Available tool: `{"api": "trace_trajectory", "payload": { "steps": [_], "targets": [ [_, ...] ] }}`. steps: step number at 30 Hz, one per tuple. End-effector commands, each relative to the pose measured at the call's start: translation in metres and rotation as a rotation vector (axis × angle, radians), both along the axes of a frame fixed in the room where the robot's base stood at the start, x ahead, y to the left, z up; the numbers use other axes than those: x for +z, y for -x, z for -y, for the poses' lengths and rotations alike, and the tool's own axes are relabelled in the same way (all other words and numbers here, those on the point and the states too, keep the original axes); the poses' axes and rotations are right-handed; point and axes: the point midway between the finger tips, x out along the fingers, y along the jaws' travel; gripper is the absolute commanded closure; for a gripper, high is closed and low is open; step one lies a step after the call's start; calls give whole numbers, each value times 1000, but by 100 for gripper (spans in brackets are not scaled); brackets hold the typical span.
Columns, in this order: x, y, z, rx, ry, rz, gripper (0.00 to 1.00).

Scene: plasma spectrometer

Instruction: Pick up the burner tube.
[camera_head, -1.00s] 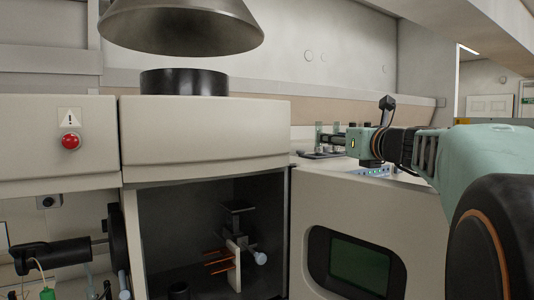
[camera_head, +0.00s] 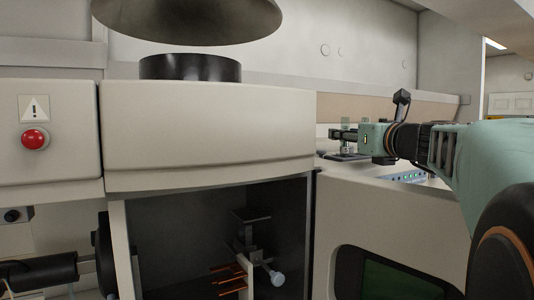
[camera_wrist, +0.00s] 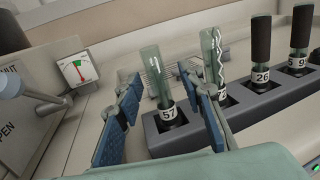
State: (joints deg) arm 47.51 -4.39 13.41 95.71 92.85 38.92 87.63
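A clear green glass tube with a black collar marked 57 (camera_wrist: 157,78) stands upright in a dark rack (camera_wrist: 172,146) in the wrist view. I cannot tell by label which is the burner tube. My gripper (camera_wrist: 165,92) is open, with its blue-padded fingers on either side of the 57 tube and a gap visible at left. In the head view my gripper (camera_head: 343,135) is at the rack on the counter, and the tubes there are small and partly hidden.
Two black-topped tubes, marked 26 (camera_wrist: 260,50) and 9 (camera_wrist: 300,45), stand farther right in the rack. A dial gauge (camera_wrist: 78,70) is at left. The open spectrometer chamber (camera_head: 180,235) holds a copper coil (camera_head: 230,280). A hood (camera_head: 185,18) hangs above.

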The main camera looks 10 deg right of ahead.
Motion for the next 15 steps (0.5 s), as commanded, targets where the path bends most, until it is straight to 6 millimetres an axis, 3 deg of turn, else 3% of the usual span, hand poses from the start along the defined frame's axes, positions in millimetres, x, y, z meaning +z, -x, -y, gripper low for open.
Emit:
{"api": "trace_trajectory", "payload": {
  "steps": [10, 15],
  "targets": [
    [0, 1, -2, 0, -1, -1, 65],
    [0, 1, -2, 0, -1, -1, 82]
  ]
}}
